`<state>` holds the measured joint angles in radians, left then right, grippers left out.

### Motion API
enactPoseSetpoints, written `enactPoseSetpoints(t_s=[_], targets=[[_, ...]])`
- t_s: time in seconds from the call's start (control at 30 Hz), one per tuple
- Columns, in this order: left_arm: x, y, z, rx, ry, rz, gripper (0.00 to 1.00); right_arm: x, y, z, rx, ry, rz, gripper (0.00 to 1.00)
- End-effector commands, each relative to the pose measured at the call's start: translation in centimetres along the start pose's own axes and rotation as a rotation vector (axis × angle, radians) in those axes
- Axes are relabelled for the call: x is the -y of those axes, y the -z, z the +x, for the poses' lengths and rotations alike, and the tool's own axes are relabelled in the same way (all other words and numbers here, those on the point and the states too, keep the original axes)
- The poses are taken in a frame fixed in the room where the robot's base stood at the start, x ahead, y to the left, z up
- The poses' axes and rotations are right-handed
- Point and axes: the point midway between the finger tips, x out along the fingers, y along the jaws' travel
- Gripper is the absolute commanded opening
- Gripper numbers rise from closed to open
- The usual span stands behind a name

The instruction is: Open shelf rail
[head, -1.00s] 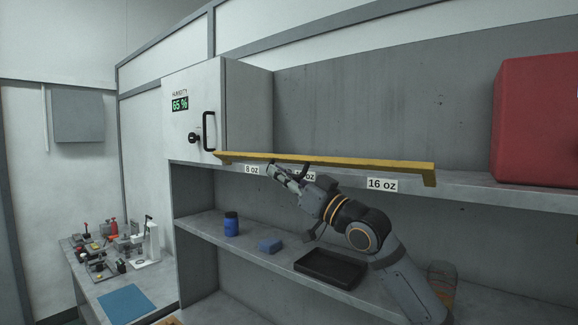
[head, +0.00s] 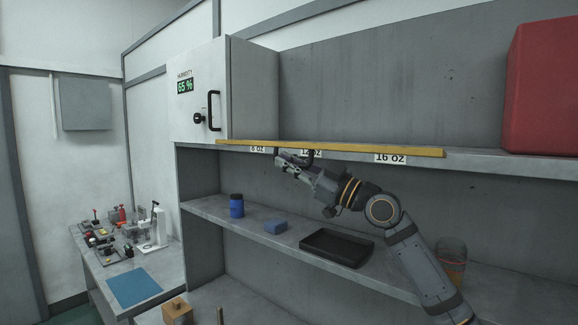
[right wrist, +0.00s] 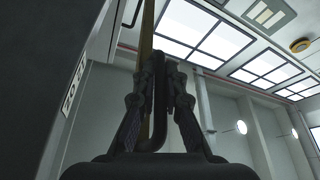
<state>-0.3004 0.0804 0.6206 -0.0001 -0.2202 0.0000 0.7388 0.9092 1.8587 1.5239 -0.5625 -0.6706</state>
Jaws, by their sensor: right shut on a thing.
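The yellow shelf rail (head: 375,148) runs along the front edge of the upper shelf, above the size labels. It also shows in the right wrist view (right wrist: 147,35) as an upright yellow bar. My right gripper (head: 282,160) is at the left half of the rail, just under it. In the right wrist view its fingers (right wrist: 160,80) are shut on the rail's black hooked handle (right wrist: 155,135). The fingers hide part of the handle. My left gripper is not in view.
A red box (head: 542,85) stands on the upper shelf at right, and a white cabinet (head: 200,90) at left. The lower shelf holds a blue jar (head: 236,206), a blue block (head: 275,226), a black tray (head: 320,250) and a clear cup (head: 451,258) behind my arm.

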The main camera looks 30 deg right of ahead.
Motion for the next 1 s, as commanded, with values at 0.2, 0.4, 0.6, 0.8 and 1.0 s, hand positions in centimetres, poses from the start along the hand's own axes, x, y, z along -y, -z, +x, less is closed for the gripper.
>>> enactPoseSetpoints(t_s=[0.2,0.4,0.6,0.8,1.0], targets=[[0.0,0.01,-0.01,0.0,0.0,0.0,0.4,0.01,-0.04,0.01,0.002,0.001,0.0,0.0],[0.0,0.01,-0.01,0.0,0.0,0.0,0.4,0.01,-0.02,0.01,0.001,0.001,0.0,0.24],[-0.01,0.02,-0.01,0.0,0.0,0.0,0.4,0.01,0.0,0.01,0.001,0.0,0.0,0.34],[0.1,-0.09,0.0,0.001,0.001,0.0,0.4,0.01,0.01,0.01,0.0,0.0,0.0,0.34],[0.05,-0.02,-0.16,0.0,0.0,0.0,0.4,-0.02,0.11,0.05,0.0,-0.002,0.004,0.34]])
